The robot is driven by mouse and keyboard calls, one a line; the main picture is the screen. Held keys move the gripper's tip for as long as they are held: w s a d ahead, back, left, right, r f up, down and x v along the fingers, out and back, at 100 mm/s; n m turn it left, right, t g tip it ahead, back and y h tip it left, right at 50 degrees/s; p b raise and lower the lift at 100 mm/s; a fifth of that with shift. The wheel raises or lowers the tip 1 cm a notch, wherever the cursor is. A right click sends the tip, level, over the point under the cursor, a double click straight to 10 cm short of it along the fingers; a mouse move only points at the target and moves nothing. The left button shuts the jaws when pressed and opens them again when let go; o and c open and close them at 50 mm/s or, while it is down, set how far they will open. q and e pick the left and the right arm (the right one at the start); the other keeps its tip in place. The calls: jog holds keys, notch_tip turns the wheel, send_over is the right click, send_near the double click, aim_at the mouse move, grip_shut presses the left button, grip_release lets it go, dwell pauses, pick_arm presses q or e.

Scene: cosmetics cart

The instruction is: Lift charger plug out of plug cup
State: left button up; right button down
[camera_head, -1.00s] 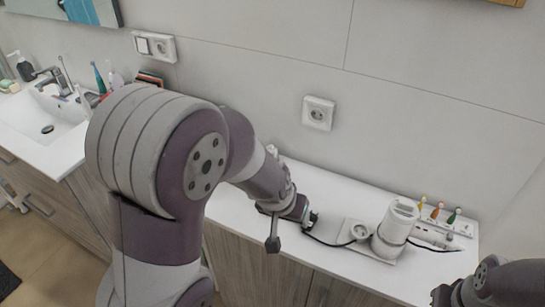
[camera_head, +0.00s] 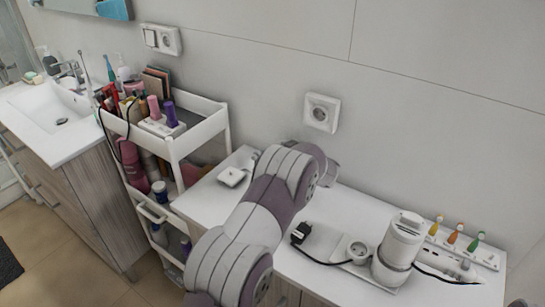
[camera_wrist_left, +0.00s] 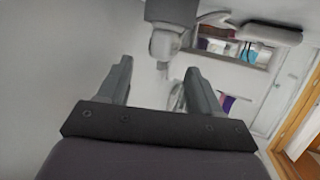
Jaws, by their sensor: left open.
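My right gripper is not in view.
A white cylindrical device (camera_head: 400,248) stands right of the cup, before several coloured brushes (camera_head: 455,234). A white cart (camera_head: 200,125) with cosmetics stands left of the counter (camera_head: 345,205). A small white item (camera_head: 231,177) lies at the counter's left end. The wall has a socket (camera_head: 321,112).

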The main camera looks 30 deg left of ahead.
pick_arm(q)
jog(key=x, duration=0.3)
jog(key=shift+w+a, duration=0.15)
jog(key=shift+a, duration=0.05)
jog(key=shift+d, duration=0.1)
jog(key=c, duration=1)
jog(key=shift+c, duration=0.2)
